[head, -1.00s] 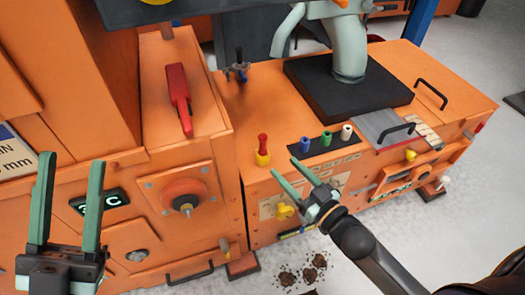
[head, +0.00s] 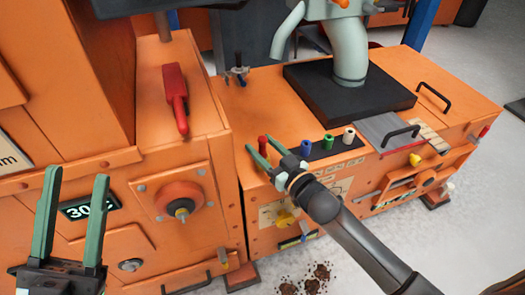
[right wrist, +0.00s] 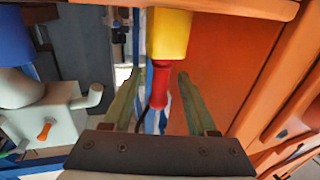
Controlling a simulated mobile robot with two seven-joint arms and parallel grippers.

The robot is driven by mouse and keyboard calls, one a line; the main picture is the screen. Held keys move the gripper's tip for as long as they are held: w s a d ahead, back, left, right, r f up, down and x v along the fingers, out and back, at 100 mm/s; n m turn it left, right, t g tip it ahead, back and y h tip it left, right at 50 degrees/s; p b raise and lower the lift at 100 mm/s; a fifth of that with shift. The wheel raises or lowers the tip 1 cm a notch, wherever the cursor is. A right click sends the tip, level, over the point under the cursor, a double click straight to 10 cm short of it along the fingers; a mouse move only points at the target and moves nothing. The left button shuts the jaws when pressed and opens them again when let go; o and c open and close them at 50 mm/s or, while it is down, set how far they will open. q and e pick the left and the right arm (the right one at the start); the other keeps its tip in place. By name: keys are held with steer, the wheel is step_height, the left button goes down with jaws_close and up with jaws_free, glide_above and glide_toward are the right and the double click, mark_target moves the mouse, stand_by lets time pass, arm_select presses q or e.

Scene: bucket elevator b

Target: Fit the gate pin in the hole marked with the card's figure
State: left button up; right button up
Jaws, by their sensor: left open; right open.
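A red-handled pin (head: 262,143) with a yellow base stands at the front left corner of the low orange cabinet's top. It also shows in the right wrist view as a red handle (right wrist: 161,85) and yellow base (right wrist: 168,35). My right gripper (head: 259,146) is open, its fingers on either side of the red handle, with gaps visible in the wrist view (right wrist: 159,73). My left gripper (head: 73,185) is open and empty before the left housing. I cannot make out the card's figure or a marked hole.
Blue (head: 306,146), green (head: 328,139) and white (head: 348,134) pegs stand in a dark strip right of the red pin. A red lever (head: 176,95) lies on the left housing.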

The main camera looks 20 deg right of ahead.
steer(key=shift+w, duration=0.1)
jaws_close()
stand_by(0.4)
stand_by(0.3)
